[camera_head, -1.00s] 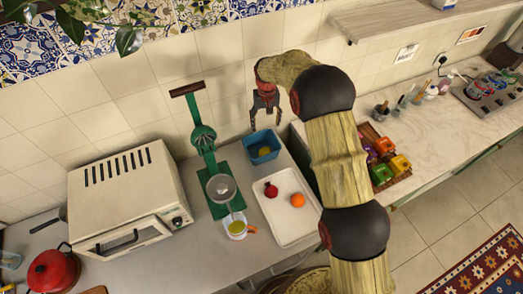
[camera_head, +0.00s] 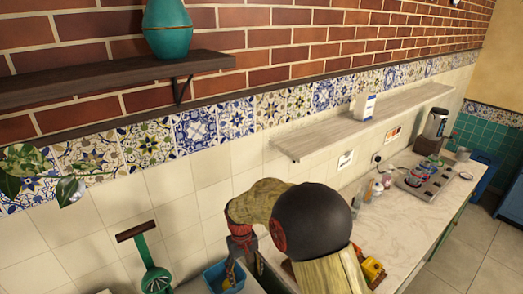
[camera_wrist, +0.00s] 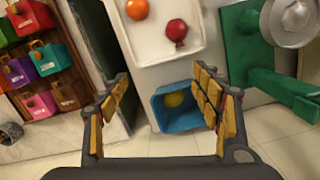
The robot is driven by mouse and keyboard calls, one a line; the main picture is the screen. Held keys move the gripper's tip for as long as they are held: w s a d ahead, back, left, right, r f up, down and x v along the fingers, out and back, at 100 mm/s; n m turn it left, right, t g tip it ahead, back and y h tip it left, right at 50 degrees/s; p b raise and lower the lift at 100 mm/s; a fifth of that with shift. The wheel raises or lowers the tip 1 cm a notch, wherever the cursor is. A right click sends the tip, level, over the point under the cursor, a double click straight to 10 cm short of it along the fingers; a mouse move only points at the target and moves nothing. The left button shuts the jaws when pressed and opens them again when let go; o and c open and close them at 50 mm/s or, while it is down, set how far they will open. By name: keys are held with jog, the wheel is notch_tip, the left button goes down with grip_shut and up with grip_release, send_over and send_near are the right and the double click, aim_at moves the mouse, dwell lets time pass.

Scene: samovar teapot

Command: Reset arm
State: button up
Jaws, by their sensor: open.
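My gripper (camera_head: 243,262) is low in the middle of the head view, in front of the tiled wall and beside the blue bin (camera_head: 214,274). In the wrist view my gripper (camera_wrist: 163,85) is open, its two padded fingers spread wide with nothing held between them. The blue bin shows beyond and between the fingers in the wrist view (camera_wrist: 186,123), with a yellow thing (camera_wrist: 174,100) inside it.
A white tray (camera_wrist: 165,42) holds an orange fruit (camera_wrist: 137,9) and a red fruit (camera_wrist: 177,31). A green press (camera_wrist: 246,48) stands beside it. Colourful boxes (camera_wrist: 50,62) sit on a rack. A wooden shelf (camera_head: 370,121) overhangs the marble counter (camera_head: 405,212).

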jog(key=s+d+r+m+t+b, duration=0.1)
jog(key=s+d+r+b, duration=0.5)
jog(key=s+d+r, duration=0.45)
jog(key=s+d+m+t+b, duration=0.3)
jog(key=s+d+t+b, duration=0.2)
jog(key=s+d+b, duration=0.6)
jog(key=s+d, duration=0.3)
jog(key=s, duration=0.3)
jog(key=shift+f+m+t+y, duration=0.3)
jog(key=shift+t, duration=0.1)
dwell(0.5)
